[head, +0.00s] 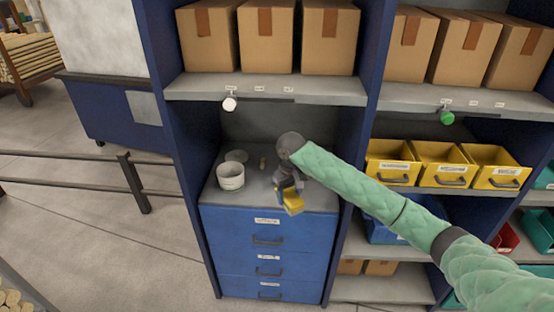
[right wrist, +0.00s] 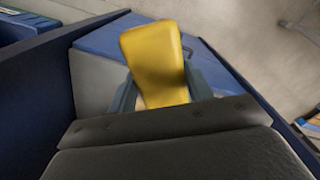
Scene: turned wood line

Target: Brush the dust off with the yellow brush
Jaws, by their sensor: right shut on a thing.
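The yellow brush (head: 292,203) is held in my right gripper (head: 287,186), over the front part of the grey top of a blue drawer cabinet (head: 240,196). In the right wrist view the yellow brush (right wrist: 155,58) sits between the two dark fingers of the right gripper (right wrist: 160,92), which are shut on it. Its bristles cannot be made out, and I cannot tell whether the brush touches the grey top. No dust can be told apart on that top. My left gripper is out of view.
A pale tub (head: 230,177) stands left of the brush, with a round grey thing (head: 237,156) and a small tan item (head: 263,163) behind it. Blue uprights flank the bay. A shelf with cardboard boxes (head: 266,38) hangs above. Yellow bins (head: 440,165) stand to the right.

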